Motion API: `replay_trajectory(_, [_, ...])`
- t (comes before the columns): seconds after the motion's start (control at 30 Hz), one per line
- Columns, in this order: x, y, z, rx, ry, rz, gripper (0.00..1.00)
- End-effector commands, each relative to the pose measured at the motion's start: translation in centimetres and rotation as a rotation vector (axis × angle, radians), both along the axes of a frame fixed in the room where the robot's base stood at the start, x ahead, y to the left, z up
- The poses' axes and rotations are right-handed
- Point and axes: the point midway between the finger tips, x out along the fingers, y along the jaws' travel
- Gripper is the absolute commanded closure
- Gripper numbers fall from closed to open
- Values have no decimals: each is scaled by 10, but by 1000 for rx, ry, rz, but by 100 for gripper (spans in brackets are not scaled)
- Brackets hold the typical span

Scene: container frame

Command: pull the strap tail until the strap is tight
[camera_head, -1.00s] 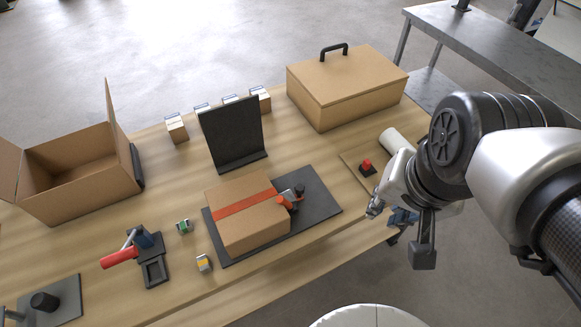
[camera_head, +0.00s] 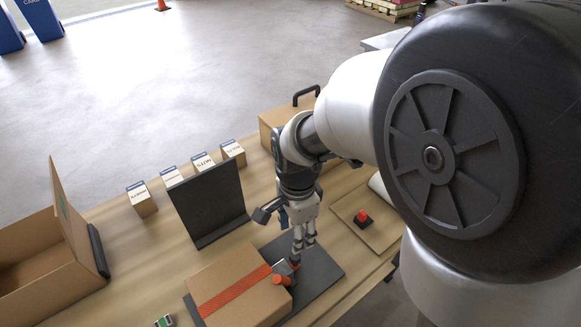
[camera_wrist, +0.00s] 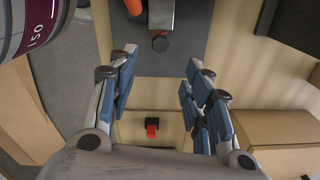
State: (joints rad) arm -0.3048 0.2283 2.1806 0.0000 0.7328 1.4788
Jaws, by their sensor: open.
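A cardboard box (camera_head: 222,277) lies on a dark mat (camera_head: 325,268). An orange strap (camera_head: 232,290) runs over its top to an orange-and-grey buckle (camera_head: 283,275) at the box's right end. My gripper (camera_head: 297,258) points down just beside the buckle, partly covering it. In the wrist view my gripper (camera_wrist: 160,63) is open, with blue-padded fingers apart and nothing between them. Ahead of the fingertips are a grey metal piece with a dark end (camera_wrist: 160,38) and an orange part (camera_wrist: 133,6). I cannot tell which piece is the strap tail.
A black upright panel (camera_head: 208,203) stands behind the box. Several small labelled cartons (camera_head: 142,199) line the back edge. A red button (camera_head: 361,216) sits on a board at right. An open carton (camera_head: 45,270) is at left. A handled box (camera_head: 272,128) stands behind my arm.

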Motion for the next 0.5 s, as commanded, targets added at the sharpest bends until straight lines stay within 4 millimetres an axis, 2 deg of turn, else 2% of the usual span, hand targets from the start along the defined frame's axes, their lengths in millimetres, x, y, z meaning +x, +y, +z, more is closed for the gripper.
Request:
replay_trajectory(0.03, [-1, 0, -16, -2, 5, 0, 55])
replay_trajectory(0.2, [-1, -1, -54, -2, 5, 1, 55])
replay_trajectory(0.4, [-1, -1, -92, -1, 3, 1, 55])
replay_trajectory(0.5, [-1, 0, -105, -1, 2, 1, 55])
